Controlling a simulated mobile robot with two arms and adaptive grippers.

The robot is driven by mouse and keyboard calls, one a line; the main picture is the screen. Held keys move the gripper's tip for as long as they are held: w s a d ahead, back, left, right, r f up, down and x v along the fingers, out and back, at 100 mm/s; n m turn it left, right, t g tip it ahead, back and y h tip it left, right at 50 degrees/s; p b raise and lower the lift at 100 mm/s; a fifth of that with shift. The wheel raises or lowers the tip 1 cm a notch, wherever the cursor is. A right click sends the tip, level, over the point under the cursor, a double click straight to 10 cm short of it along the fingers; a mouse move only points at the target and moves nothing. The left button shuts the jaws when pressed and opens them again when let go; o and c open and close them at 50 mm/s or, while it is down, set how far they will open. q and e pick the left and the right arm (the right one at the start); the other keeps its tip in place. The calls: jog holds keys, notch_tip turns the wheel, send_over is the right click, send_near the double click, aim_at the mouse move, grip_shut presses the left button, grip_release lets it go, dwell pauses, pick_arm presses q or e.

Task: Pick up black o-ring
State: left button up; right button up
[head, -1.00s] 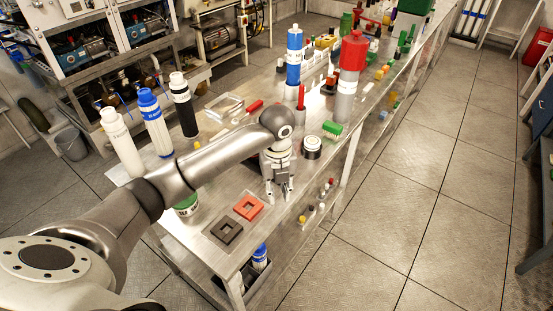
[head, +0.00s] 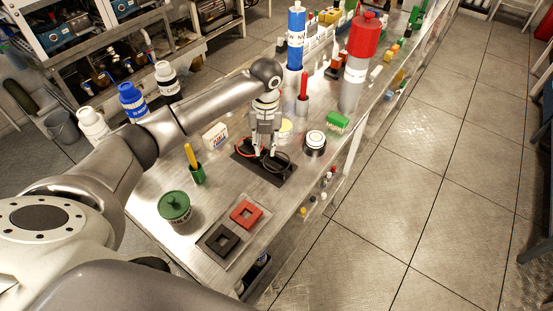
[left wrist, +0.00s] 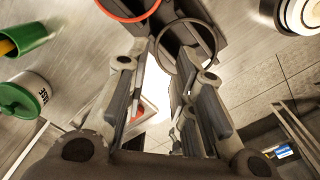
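The black o-ring (head: 287,161) lies at the right part of a dark holder (head: 277,178) on the metal bench. An orange-red o-ring (head: 238,157) lies at the holder's left part. My left gripper (head: 265,153) points down over the holder, between the two rings and close to the black one. The left wrist view shows its two fingers (left wrist: 160,68) apart, with the near-left edge of the black o-ring (left wrist: 214,45) by the gap between the tips. Whether they touch it, I cannot tell. The orange ring (left wrist: 128,18) is beyond. My right gripper is not in view.
A black-and-white round pot (head: 314,144) stands right of the holder. A green cup with a yellow stick (head: 197,174) and a green-lidded jar (head: 174,207) stand left. Red (head: 246,214) and black (head: 222,240) square frames lie in front. Tall bottles stand behind.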

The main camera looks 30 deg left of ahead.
pick_arm(q)
jog(key=shift+f, duration=0.4)
notch_tip(320, 180, down, 4)
jog(key=shift+a+f+p, duration=0.1)
jog(key=shift+f+p, duration=0.05)
jog(key=shift+p, duration=0.95)
jog(key=shift+f, duration=0.3)
jog(key=c, duration=0.4)
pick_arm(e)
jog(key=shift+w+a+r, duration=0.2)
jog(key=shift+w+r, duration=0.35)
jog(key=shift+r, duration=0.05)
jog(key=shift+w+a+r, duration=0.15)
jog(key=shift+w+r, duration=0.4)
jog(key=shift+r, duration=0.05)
